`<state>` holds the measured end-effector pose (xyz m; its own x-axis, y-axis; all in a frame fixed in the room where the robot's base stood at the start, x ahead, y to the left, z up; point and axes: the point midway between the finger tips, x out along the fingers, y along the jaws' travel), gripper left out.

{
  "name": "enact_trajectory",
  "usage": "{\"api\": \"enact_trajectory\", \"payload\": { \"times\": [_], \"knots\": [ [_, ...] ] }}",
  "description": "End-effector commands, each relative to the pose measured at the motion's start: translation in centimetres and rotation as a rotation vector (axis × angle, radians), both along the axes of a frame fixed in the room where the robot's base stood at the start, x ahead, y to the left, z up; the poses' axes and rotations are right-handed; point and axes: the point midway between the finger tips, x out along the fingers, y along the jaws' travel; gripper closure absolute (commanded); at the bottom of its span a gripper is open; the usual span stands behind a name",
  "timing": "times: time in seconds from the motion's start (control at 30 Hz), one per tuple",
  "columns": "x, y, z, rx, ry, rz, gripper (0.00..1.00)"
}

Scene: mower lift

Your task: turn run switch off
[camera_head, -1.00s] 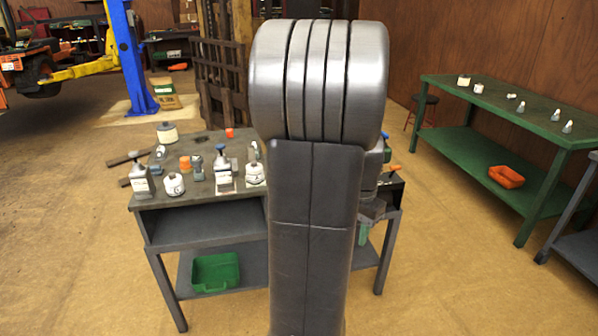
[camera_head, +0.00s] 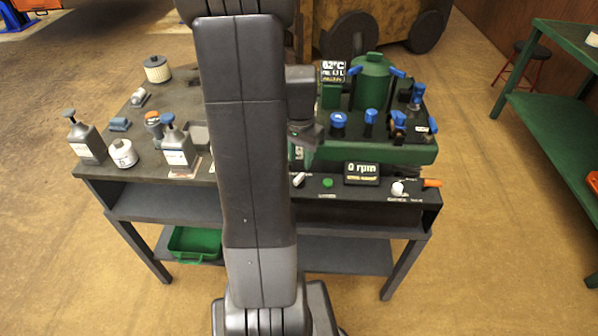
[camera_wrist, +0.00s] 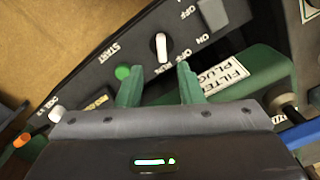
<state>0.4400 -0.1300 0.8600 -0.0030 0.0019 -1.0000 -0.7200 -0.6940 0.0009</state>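The run switch (camera_wrist: 161,47) is a small white lever on the dark control panel in the wrist view, close to lettering that seems to read OFF and RUN. In the head view the white lever (camera_head: 298,180) shows on the bench-front panel, left of the green start button (camera_head: 327,183). My gripper (camera_wrist: 160,84) is open and empty. Its two green fingers point toward the panel, with the lever just beyond the gap and apart from them. The green start button (camera_wrist: 123,72) is beside the left finger. In the head view my arm hides much of the gripper.
The rpm display (camera_head: 362,172) reads 0 rpm. A white knob (camera_head: 398,188) and orange lever (camera_head: 432,183) are at the panel's right end. A green machine (camera_head: 372,85) with blue knobs stands behind. Bottles (camera_head: 86,140) and a filter (camera_head: 157,68) sit at left.

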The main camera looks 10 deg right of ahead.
Motion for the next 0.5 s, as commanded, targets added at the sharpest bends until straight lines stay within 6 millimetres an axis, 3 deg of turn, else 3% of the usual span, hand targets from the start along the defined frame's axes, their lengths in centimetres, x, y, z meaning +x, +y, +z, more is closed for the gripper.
{"api": "enact_trajectory", "payload": {
  "times": [0.03, 0.2, 0.5],
  "knots": [
    [-0.1, 0.0, -1.3, 0.001, 0.005, 0.000, 0.66],
    [-0.1, 0.0, -4.4, 0.001, 0.004, 0.000, 0.66],
    [0.0, 0.0, -6.7, 0.000, 0.000, 0.000, 0.66]
  ]
}}
